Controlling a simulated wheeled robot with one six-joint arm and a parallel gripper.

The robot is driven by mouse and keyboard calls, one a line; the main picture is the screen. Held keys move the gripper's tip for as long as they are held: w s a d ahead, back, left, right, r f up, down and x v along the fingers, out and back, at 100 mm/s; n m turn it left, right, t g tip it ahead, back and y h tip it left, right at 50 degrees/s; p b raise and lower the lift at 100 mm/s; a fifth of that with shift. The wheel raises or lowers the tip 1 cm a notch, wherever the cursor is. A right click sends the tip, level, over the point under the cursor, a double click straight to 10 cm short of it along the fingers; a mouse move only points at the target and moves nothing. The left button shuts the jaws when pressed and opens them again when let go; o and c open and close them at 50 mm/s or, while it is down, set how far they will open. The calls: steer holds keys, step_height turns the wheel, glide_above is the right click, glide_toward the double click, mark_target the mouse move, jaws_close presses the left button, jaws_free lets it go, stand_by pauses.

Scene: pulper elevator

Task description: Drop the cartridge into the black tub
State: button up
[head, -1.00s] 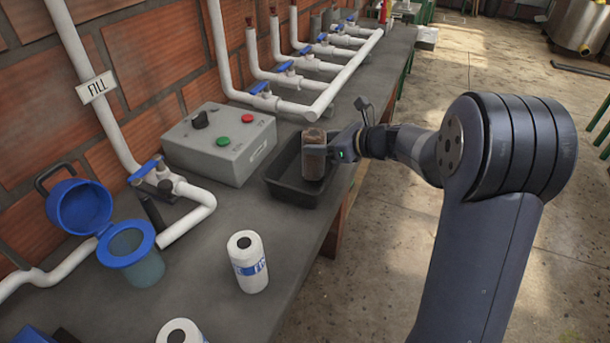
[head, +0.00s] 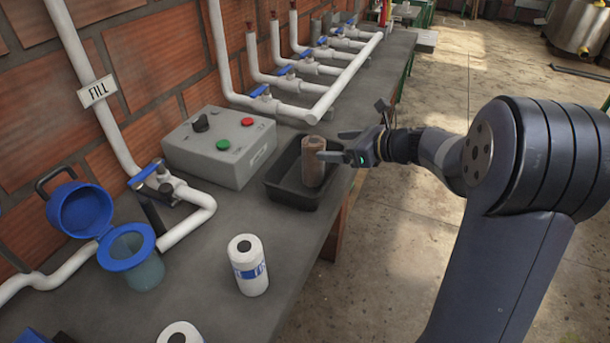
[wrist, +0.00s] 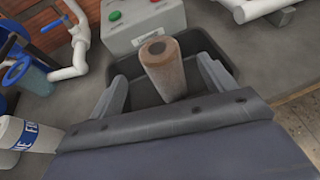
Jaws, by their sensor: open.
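The brown cartridge (head: 313,163) stands upright in the black tub (head: 287,189) on the bench. In the wrist view the cartridge (wrist: 164,67) shows its round top with a dark centre hole, and the tub (wrist: 217,70) lies around it. My gripper (head: 334,146) is open at the tub's right side, with its fingers pointing at the cartridge. In the wrist view the fingers (wrist: 163,92) are spread wide, with gaps on both sides of the cartridge. The cartridge's foot is hidden by the tub wall in the head view.
A grey control box (head: 220,145) stands left of the tub. A white cartridge with a blue label (head: 248,265) stands nearer on the bench. A blue-lidded housing (head: 130,250) is at the left. White pipes with blue valves (head: 290,108) run behind.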

mark_target(324, 146)
steer(key=v, duration=0.6)
steer(key=x, duration=1)
steer(key=shift+a+f, duration=0.1)
steer(key=shift+a, duration=0.1)
step_height(324, 146, up, 3)
steer(key=shift+w+a+f+p, duration=0.1)
steer(key=shift+w+p, duration=0.05)
steer(key=shift+p, duration=1.05)
steer(key=shift+r+p, duration=0.7)
steer(key=shift+r, duration=0.15)
steer(key=shift+f, duration=0.1)
